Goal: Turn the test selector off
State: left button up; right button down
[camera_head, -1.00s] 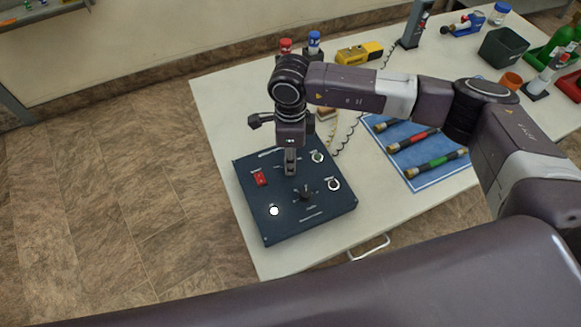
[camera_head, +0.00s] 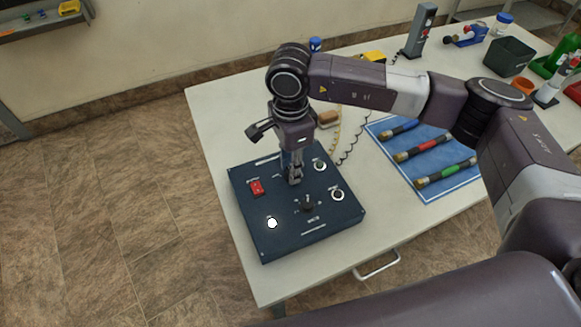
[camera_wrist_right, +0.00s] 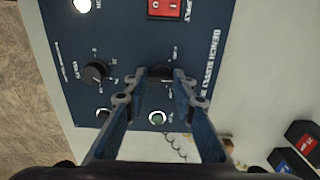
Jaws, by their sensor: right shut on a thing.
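A dark blue control panel (camera_head: 285,241) lies on the table. My right gripper (camera_head: 295,182) points down at its upper middle, its fingers shut around a small dark knob (camera_wrist_right: 165,75), mostly hidden between the fingertips. I cannot read the label of this knob. A second black rotary knob (camera_head: 308,203) stands free nearer the panel's front and also shows in the wrist view (camera_wrist_right: 95,72). My left gripper is not in view.
The panel has a red switch (camera_head: 256,188), a lit white lamp (camera_head: 272,223) and two round fittings (camera_head: 337,194) (camera_head: 320,164). A blue mat (camera_head: 452,186) with several coloured cylinders lies right. A coiled cord (camera_head: 350,147) runs behind the panel.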

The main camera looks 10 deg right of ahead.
jog(key=shift+w+r, duration=0.1)
jog(key=c, duration=1.6)
grip_release()
notch_tip(320, 180, up, 12)
